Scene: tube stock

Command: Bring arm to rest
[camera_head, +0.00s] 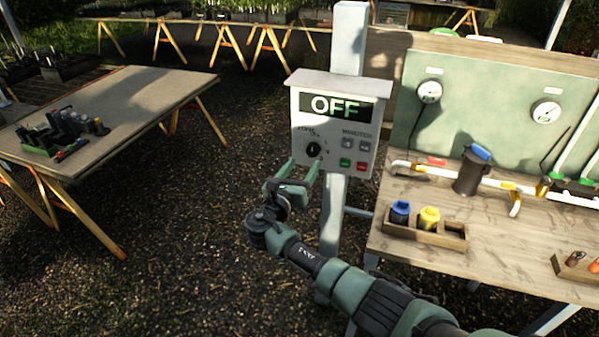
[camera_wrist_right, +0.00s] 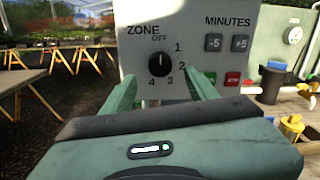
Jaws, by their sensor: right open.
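My right arm reaches in from the lower right of the head view. My right gripper (camera_head: 300,172) is open and empty, its two green fingers just in front of the lower part of a grey control box (camera_head: 300,104). In the right wrist view the fingers (camera_wrist_right: 165,90) stand apart on both sides of the box's black zone dial (camera_wrist_right: 159,64). Whether they touch the box I cannot tell. The dial's white mark points up, toward OFF. The box's display (camera_head: 336,107) reads OFF. My left gripper is not in view.
The box hangs on a pale post (camera_head: 333,215). A wooden bench (camera_head: 400,246) at the right holds a black filter (camera_head: 472,172), white pipe, and a wooden tray (camera_head: 425,234) with blue and yellow caps. Another table (camera_head: 130,100) stands at the left. Gravel between them is clear.

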